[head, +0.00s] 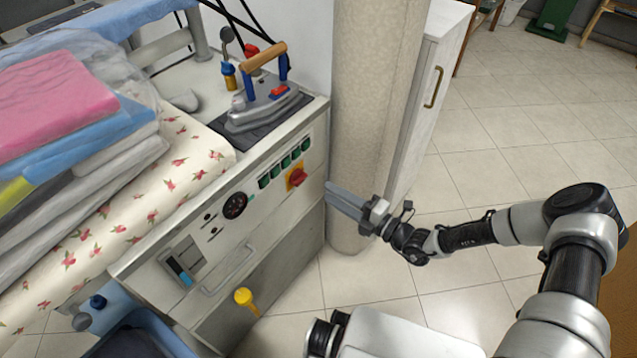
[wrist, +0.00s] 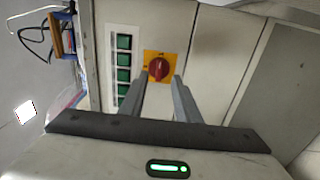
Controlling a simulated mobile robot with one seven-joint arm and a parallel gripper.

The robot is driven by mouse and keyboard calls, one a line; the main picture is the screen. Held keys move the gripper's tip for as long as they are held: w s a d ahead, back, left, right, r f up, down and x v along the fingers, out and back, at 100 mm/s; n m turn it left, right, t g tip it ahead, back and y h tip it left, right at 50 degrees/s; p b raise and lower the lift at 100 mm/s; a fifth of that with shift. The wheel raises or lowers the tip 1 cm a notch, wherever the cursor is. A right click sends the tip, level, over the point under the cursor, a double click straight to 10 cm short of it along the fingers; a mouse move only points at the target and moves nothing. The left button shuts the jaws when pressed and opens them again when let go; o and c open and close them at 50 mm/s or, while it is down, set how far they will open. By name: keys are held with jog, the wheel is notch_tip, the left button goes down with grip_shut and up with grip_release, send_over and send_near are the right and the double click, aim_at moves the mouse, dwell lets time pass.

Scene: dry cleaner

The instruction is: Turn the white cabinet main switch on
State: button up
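The white cabinet (head: 228,218) stands under the ironing board, its front panel facing my arm. Its main switch (head: 297,177) is a red rotary knob on a yellow plate at the panel's right end. In the wrist view the red knob (wrist: 158,69) shows just beyond the fingertips, its grip lying roughly crosswise between them. My gripper (head: 328,192) is to the right of the switch, fingers pointing at the cabinet. In the wrist view my gripper (wrist: 160,80) is open, with a gap between its two fingers and nothing held. The fingers appear apart from the knob.
Several green buttons (head: 284,165) sit beside the switch. A steam iron (head: 262,105) stands on top of the cabinet. A yellow handle (head: 245,297) sticks out lower down. A beige column (head: 372,90) stands close behind my gripper. The tiled floor (head: 520,130) on the right is clear.

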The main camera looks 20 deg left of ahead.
jog(key=p+v, duration=0.1)
jog(key=v, duration=0.8)
jog(key=shift+d, duration=0.25)
